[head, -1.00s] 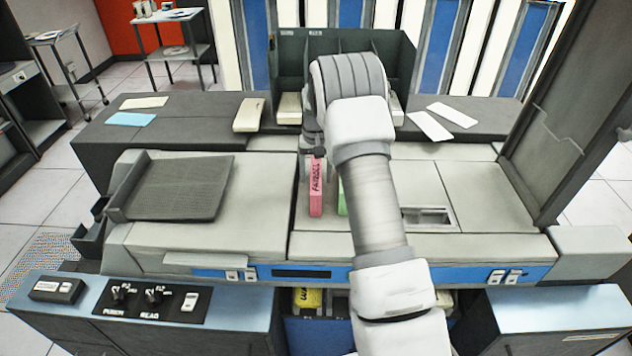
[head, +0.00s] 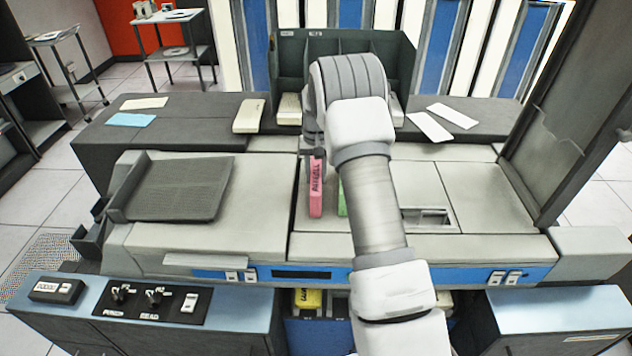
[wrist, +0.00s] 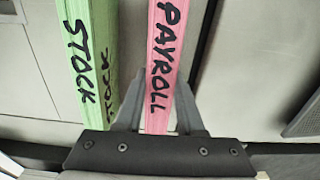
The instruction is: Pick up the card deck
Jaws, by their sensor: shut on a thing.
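A pink card deck (wrist: 165,50) marked PAYROLL stands between the two fingers of my gripper (wrist: 159,82) in the wrist view. The fingers are shut on its sides. In the head view the pink deck (head: 316,195) rests on the grey machine top, and my arm hides most of the gripper. A green deck (wrist: 88,50) marked STOCK stands to the left of the pink one in the wrist view, apart from the fingers. In the head view only a strip of the green deck (head: 342,200) shows beside my arm.
A dark divided rack (head: 290,62) with pale card decks stands behind the machine. A pale deck (head: 249,115) and loose cards (head: 430,126) lie on the back surface. A dark sloped tray (head: 180,188) is at left. The machine top right of my arm is mostly clear.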

